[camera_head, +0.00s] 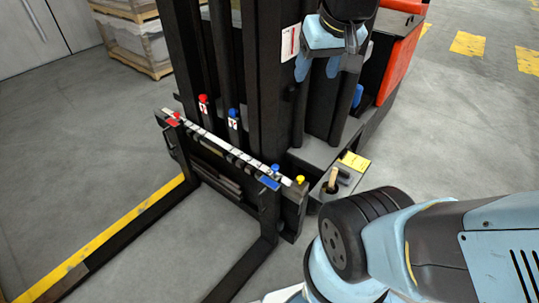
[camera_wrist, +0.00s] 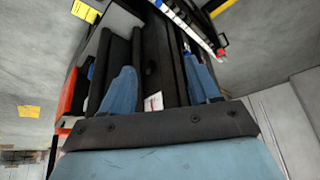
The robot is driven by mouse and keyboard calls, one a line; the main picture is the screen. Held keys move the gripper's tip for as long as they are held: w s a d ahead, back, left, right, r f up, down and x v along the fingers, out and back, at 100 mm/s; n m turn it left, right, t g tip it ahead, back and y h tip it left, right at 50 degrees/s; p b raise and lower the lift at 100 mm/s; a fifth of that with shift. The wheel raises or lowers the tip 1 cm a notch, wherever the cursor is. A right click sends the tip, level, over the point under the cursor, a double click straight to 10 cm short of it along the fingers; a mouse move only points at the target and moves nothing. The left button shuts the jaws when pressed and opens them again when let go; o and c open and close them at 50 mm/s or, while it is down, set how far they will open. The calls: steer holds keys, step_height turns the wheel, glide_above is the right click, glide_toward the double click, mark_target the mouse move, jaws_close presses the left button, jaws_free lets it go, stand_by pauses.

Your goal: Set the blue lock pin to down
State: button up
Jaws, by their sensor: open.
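Blue parts show on the black fork carriage (camera_head: 290,208) in the head view. A blue lever (camera_head: 269,183) sticks out at its right end, with a small blue knob (camera_head: 276,168) just behind it. Another blue knob (camera_head: 233,113) stands upright above a white label, further left behind the scale strip. I cannot tell which is the lock pin or its setting. My gripper (camera_head: 317,70) is open and empty, high in front of the mast, well above and apart from these parts. In the wrist view my gripper (camera_wrist: 164,76) has its fingers wide apart.
The dark mast (camera_head: 266,60) rises behind the carriage. A red lever (camera_head: 173,121), a red knob (camera_head: 203,99) and a yellow knob (camera_head: 300,179) are nearby. Two forks extend toward the viewer over grey floor. A loaded pallet (camera_head: 135,40) stands at back left.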

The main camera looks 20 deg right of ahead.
steer(key=w+f+g, duration=0.2)
steer(key=w+f, duration=0.4)
steer(key=w, duration=0.4)
steer(key=m+g, duration=0.2)
steer(key=g, duration=0.1)
glide_above(275, 167)
step_height(275, 167, down, 33)
step_height(275, 167, down, 14)
steer(key=shift+w+r, duration=0.1)
jaws_close()
